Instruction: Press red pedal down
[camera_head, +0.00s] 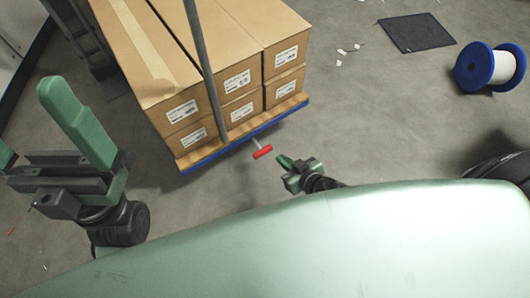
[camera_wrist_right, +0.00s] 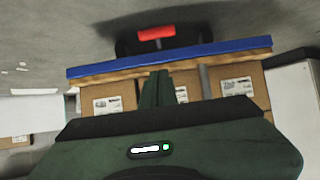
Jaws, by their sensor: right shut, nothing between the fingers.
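The red pedal (camera_head: 262,151) sticks out on a short grey stem from the near edge of the loaded pallet truck, low over the floor. It also shows in the right wrist view (camera_wrist_right: 156,33), at the top centre, beyond the blue edge. My right gripper (camera_head: 283,161) is shut and empty, just right of the pedal in the head view. In the right wrist view its fingers (camera_wrist_right: 163,88) are together and point up toward the blue edge and pedal, with a visible gap in the picture. My left gripper (camera_head: 28,118) is at the left, fingers wide apart, empty.
Cardboard boxes (camera_head: 235,65) are stacked on a wooden pallet with a blue edge (camera_head: 200,165). A grey pole (camera_head: 203,65) rises in front of them. A blue spool (camera_head: 472,68) and dark mat (camera_head: 417,32) lie at the right. Floor right of the pallet is mostly clear.

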